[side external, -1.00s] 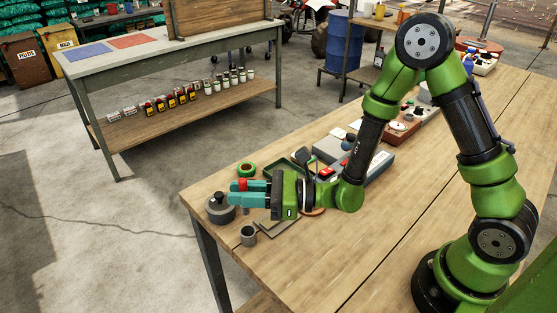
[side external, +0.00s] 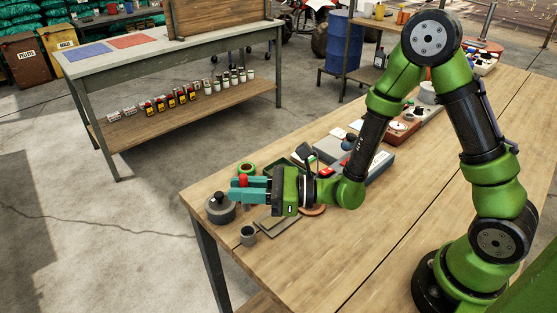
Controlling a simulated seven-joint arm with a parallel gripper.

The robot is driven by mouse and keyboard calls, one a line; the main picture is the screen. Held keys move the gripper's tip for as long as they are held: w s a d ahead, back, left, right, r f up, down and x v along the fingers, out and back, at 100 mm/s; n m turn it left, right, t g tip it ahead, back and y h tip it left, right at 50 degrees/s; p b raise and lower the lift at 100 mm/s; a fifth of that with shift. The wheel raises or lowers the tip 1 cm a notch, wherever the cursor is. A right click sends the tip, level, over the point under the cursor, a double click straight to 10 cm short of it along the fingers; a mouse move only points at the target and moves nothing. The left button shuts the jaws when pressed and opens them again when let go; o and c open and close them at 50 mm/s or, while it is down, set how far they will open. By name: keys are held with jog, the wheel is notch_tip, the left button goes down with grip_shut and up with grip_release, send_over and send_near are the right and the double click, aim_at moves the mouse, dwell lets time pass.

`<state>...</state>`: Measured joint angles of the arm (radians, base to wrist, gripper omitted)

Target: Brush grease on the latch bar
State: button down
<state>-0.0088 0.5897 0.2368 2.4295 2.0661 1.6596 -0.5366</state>
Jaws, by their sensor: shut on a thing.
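My gripper (side external: 238,188) is over the far left end of the wooden workbench, its teal fingers pointing left. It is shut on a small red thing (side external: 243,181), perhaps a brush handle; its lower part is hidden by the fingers. A grey round pot with a dark knob (side external: 219,212) stands just below and left of the fingertips. A small grey cup (side external: 248,236) stands near the bench edge. A flat olive-grey plate (side external: 272,223) lies under my gripper, partly covered. I cannot tell which piece is the latch bar.
A green ring (side external: 247,169) and a green tray (side external: 276,170) lie behind my gripper. A grey case with red parts (side external: 378,167) and several small items line the bench's back edge. The bench front (side external: 340,245) is clear. Another bench (side external: 150,62) stands apart at the back left.

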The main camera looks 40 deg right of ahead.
jog(key=w+d, duration=0.9)
jog(key=w, duration=0.1)
jog(key=shift+w+a+f, duration=0.1)
jog(key=shift+f, duration=1.5)
jog(key=shift+w+a+f, duration=0.1)
jog(key=shift+f, duration=1.45)
jog(key=shift+f, duration=0.55)
notch_tip(320, 180, up, 7)
